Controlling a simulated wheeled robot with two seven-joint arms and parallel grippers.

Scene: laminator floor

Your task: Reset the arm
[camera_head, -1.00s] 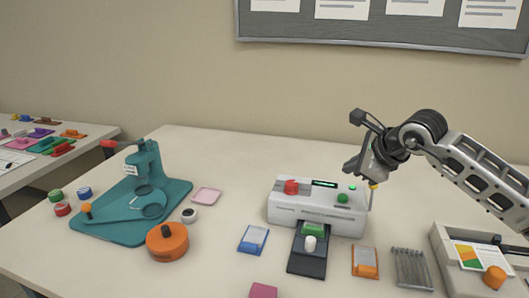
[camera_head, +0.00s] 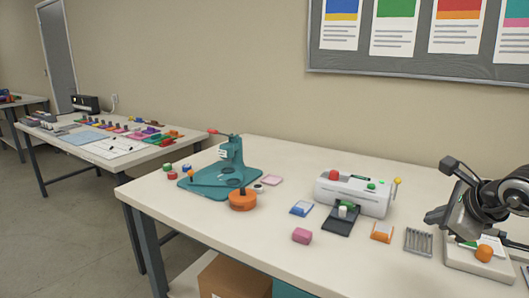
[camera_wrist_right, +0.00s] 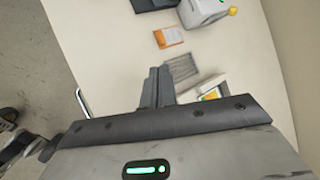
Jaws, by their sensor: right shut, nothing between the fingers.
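My right arm comes in at the right edge of the head view, and its dark gripper (camera_head: 436,218) hangs above the right end of the table (camera_head: 300,165). In the right wrist view the two fingers (camera_wrist_right: 158,86) lie together with nothing between them. The gripper appears apart from everything on the table. My left gripper is in neither current view. The white laminator (camera_head: 352,198), with a red knob and a green knob, stands left of the right gripper.
A teal press (camera_head: 228,172) and an orange round piece (camera_head: 243,200) stand at the left. A pink block (camera_head: 302,236), a blue card holder (camera_head: 301,208), an orange one (camera_head: 382,232) and a grey ribbed rack (camera_head: 418,242) lie in front. A second table (camera_head: 80,140) stands far left.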

